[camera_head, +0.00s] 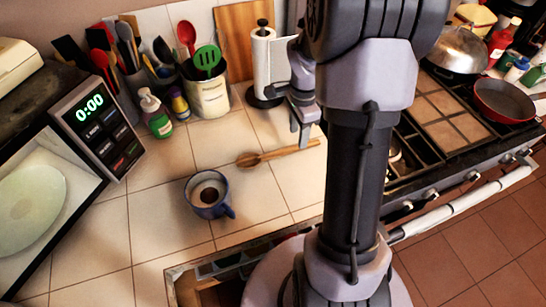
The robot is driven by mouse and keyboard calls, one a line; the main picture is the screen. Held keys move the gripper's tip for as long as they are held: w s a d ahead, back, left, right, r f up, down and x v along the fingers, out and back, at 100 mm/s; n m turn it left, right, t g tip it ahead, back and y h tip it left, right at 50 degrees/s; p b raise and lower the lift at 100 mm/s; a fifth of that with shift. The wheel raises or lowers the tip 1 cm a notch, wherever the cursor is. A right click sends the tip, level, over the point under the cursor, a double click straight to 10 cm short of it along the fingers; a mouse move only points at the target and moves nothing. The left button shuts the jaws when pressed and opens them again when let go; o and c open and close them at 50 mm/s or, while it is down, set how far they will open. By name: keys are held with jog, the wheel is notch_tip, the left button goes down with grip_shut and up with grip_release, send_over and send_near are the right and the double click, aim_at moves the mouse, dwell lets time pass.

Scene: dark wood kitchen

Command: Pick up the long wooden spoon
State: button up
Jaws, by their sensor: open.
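The long wooden spoon (280,152) lies flat on the white tiled counter. Its bowl end points left and its handle runs to the right. My gripper (301,138) is over the handle's right part, with its fingers pointing down. The fingers are open. I cannot tell from this view whether they are above the handle or touching it. My arm hides part of the counter to the right of the spoon.
A blue mug (209,194) with dark contents stands in front of the spoon. A paper towel roll (262,65) stands behind my gripper. A crock of utensils (210,97) and a soap bottle (156,116) stand back left. A microwave (95,130) is left; a stove (440,115) is right.

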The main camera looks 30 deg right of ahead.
aim_at(296, 147)
jog(key=f, duration=0.1)
jog(key=f+b, duration=0.1)
jog(key=f, duration=0.1)
jog(key=f+b, duration=0.1)
jog(key=shift+a+f, duration=0.25)
jog(key=shift+a, duration=0.05)
jog(key=shift+r, duration=0.15)
jog(key=shift+c, duration=0.5)
grip_shut()
